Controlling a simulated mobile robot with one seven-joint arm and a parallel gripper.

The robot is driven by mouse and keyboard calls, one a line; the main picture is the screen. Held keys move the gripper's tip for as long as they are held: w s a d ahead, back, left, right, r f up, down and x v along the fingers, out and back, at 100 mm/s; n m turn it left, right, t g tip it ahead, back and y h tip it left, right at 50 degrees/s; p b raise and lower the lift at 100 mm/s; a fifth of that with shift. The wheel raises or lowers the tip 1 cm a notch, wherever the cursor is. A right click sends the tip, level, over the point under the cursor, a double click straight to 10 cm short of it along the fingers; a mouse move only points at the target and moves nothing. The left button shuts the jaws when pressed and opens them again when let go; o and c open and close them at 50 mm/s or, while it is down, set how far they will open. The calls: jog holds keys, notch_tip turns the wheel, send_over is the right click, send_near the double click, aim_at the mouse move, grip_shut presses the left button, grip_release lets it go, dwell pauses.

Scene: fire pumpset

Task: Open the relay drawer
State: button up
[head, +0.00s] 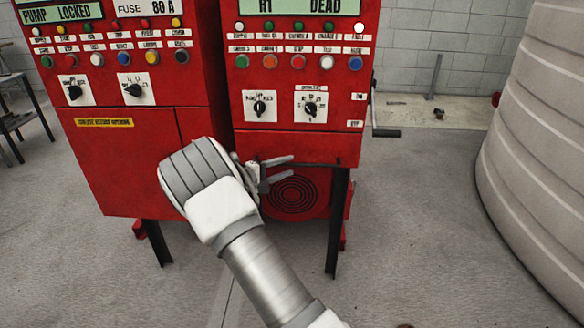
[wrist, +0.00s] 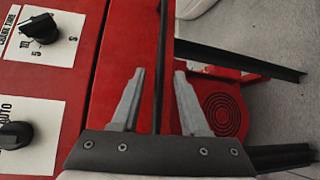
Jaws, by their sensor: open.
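The relay drawer appears to be the plain red strip (head: 300,148) below the two knobs on the right-hand red cabinet; it looks shut. The same red strip (wrist: 128,40) shows in the wrist view, turned sideways, with a dark edge along its lower side. My gripper (head: 292,168) is open and empty, in front of the strip's lower edge in the head view. In the wrist view my fingertips (wrist: 159,75) lie on either side of that dark edge. I cannot tell whether they touch it. My wrist hides part of the cabinets.
Two rotary knobs (head: 259,107) sit above the strip. A black crank handle (head: 385,133) sticks out on the cabinet's right side. Black legs (head: 336,225) and a red round-grilled part (head: 292,194) are below. A large ribbed tank (head: 535,130) stands at right; grey floor lies between.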

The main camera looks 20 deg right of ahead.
aim_at(308, 148)
jog(key=shift+x, duration=1.45)
jog(key=shift+c, duration=0.3)
grip_shut()
